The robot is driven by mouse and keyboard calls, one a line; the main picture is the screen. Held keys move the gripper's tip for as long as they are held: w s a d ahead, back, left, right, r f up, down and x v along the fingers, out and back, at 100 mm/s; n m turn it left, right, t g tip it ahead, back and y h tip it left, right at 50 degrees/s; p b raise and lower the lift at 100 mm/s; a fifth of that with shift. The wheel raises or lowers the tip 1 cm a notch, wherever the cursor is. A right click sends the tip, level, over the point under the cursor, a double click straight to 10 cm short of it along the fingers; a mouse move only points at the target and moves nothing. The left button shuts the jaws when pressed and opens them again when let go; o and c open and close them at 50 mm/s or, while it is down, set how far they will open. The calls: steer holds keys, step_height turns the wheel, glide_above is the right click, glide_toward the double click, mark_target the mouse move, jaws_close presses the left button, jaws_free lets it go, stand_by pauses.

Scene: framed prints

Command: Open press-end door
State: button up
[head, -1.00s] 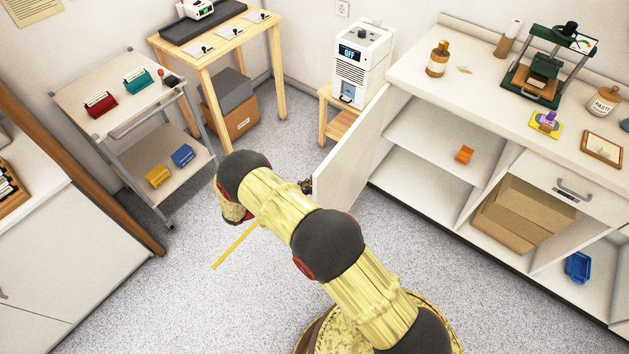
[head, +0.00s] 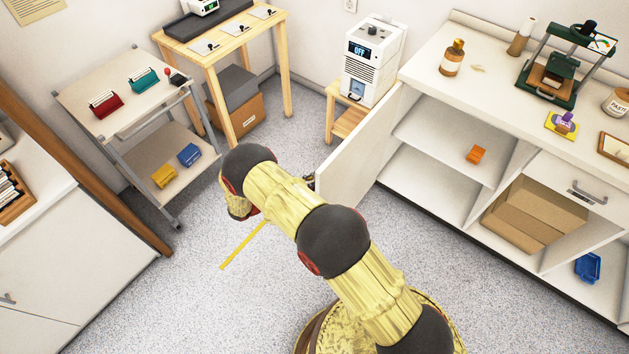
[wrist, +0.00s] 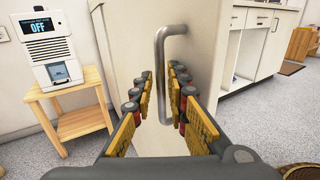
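The white cabinet door (head: 362,150) stands swung well out from the left end of the counter cabinet, its open shelves in view in the head view. In the wrist view the door (wrist: 130,60) fills the middle, with its upright metal bar handle (wrist: 160,75). My gripper (wrist: 161,71) is open, its yellow-padded fingers apart with the handle between them. The right finger looks closer to the bar; I cannot tell whether it touches. In the head view my arm hides most of the gripper, and only a small dark part shows by the door's free edge.
A white device (head: 370,62) reading OFF stands on a wooden stool (head: 350,122) behind the door. A grey cart (head: 150,200) and a wooden table (head: 232,50) stand to the left. An orange block (head: 476,154) sits inside the cabinet.

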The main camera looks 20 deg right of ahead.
steer(key=shift+o, duration=0.9)
steer(key=shift+a, duration=0.15)
steer(key=shift+s, duration=0.1)
steer(key=s+a, duration=0.1)
steer(key=a, duration=1.1)
steer(key=shift+s, duration=0.3)
steer(key=shift+f, duration=0.1)
